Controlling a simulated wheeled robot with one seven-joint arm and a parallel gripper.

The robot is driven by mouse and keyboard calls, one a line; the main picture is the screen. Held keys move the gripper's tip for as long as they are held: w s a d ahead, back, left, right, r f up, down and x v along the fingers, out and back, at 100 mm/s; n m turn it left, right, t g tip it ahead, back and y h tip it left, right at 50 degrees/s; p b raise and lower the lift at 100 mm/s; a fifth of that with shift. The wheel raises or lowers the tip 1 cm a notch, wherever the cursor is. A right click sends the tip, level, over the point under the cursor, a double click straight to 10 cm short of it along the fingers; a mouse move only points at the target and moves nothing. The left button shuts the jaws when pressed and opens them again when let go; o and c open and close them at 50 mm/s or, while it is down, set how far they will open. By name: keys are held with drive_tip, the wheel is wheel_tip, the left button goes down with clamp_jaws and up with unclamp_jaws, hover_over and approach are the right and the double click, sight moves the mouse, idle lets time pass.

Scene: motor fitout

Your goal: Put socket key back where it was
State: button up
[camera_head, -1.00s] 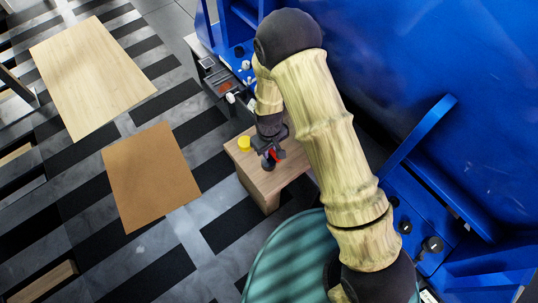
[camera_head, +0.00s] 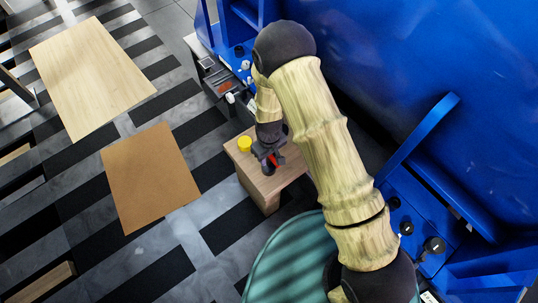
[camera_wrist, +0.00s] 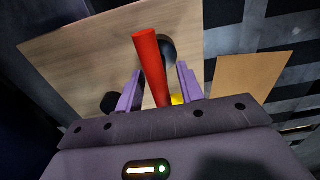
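A red bar (camera_wrist: 151,68), which looks like the socket key's handle, stands out between my gripper's purple fingers in the wrist view. A dark round part shows beside it, partly hidden. In the head view, the red piece (camera_head: 273,158) is small at my gripper (camera_head: 268,160), just above a wooden-topped table (camera_head: 284,178). In the wrist view, my gripper (camera_wrist: 161,82) has its fingers apart on either side of the red bar, with a gap showing at the right. Firm contact is not visible.
A yellow round object (camera_head: 244,143) sits on the tabletop left of my gripper. A blue machine (camera_head: 440,70) fills the right side. A tray of small parts (camera_head: 222,84) lies beyond the table. Brown (camera_head: 150,178) and pale (camera_head: 92,78) panels lie to the left.

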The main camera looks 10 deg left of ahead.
drive_tip(key=shift+r, duration=0.15)
wheel_tip(320, 180, up, 12)
drive_tip(key=p, duration=0.3)
idle(0.8)
drive_tip(key=d+r+m+t, duration=0.1)
drive_tip(key=d+r+m, duration=0.4)
drive_tip(key=d+r, duration=0.9)
drive_tip(key=s+d+r+m+t, duration=0.1)
drive_tip(key=s+d+r+m, duration=0.4)
drive_tip(key=d, duration=0.6)
drive_tip(key=shift+s+d+r+t, duration=0.3)
drive_tip(key=shift+s+r, duration=0.25)
drive_tip(key=shift+s, duration=0.45)
